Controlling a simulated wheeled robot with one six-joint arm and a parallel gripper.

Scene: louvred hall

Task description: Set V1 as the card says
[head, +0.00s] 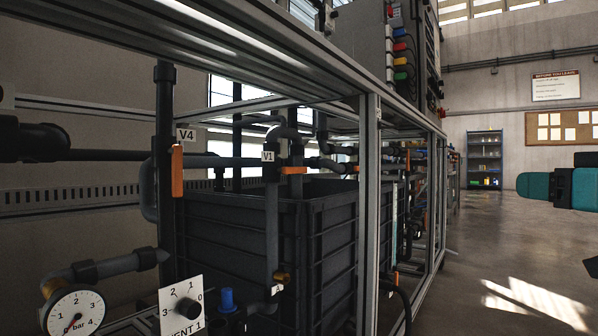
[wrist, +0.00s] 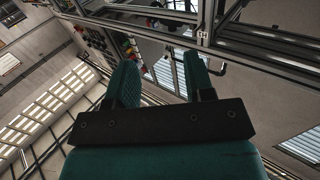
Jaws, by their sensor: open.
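The V1 label (head: 268,156) is a small white tag on a dark pipe inside the metal frame in the head view. An orange lever (head: 293,170) sits just right of it and lies level, across the upright pipe. My gripper (wrist: 160,82) shows in the wrist view with its two teal fingers apart and nothing between them. A teal and black part of my arm (head: 563,188) shows at the right edge of the head view, well away from V1. A white notice headed "BEFORE YOU LEAVE" (head: 556,87) hangs on the far wall; its smaller lines are unreadable.
The V4 label (head: 186,134) has an upright orange lever (head: 177,171). A dark crate (head: 325,240) stands below V1. A gauge (head: 74,312) and a knob plate (head: 182,308) are at lower left. A frame post (head: 369,220) stands right of V1. The floor (head: 500,250) at right is clear.

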